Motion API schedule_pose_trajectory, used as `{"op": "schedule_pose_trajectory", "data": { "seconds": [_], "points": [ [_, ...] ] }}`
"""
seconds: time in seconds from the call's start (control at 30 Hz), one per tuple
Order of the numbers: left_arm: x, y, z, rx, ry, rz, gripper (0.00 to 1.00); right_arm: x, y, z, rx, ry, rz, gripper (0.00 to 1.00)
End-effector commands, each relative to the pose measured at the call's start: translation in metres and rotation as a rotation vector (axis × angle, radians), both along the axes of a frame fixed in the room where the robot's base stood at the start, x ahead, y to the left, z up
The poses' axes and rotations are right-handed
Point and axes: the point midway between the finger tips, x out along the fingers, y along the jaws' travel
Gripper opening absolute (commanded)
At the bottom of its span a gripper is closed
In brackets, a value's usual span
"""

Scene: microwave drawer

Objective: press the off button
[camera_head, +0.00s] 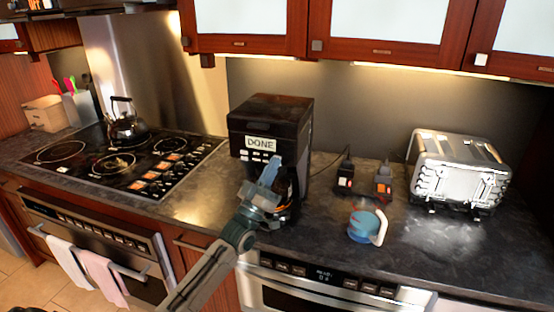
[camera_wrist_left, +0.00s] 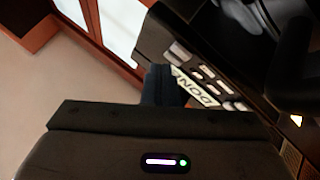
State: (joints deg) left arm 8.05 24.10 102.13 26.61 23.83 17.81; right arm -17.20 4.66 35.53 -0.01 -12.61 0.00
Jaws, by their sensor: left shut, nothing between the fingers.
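The black coffee maker (camera_head: 272,112) stands on the counter. Its front has a light label reading DONE (camera_head: 261,143) with a row of small pale buttons (camera_head: 250,154) under it. The label (camera_wrist_left: 196,88) and buttons (camera_wrist_left: 208,76) also show in the left wrist view, tilted. Which button is the off button is too small to read. My left gripper (camera_head: 271,167) is shut and empty, its tips just below or at the right end of the buttons. In the left wrist view its fingers (camera_wrist_left: 164,86) overlap the panel's edge; contact cannot be told. My right gripper is not in view.
A silver toaster (camera_head: 460,170) is farther right. A kettle (camera_head: 127,124) sits on the stove at left. Cabinets (camera_head: 380,30) hang above.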

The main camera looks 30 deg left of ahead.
Motion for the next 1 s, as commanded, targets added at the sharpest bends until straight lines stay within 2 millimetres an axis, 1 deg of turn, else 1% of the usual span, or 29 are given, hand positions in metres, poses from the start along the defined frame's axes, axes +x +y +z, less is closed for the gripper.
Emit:
{"op": "schedule_pose_trajectory", "data": {
  "seconds": [0.67, 1.0],
  "points": [
    [0.0069, 0.0017, -0.0007, 0.000, 0.000, 0.000, 0.00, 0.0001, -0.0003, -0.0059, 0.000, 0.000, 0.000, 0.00],
    [0.0089, 0.0023, -0.0006, -0.001, 0.002, 0.000, 0.00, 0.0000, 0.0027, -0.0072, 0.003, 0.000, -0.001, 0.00]
  ]
}}
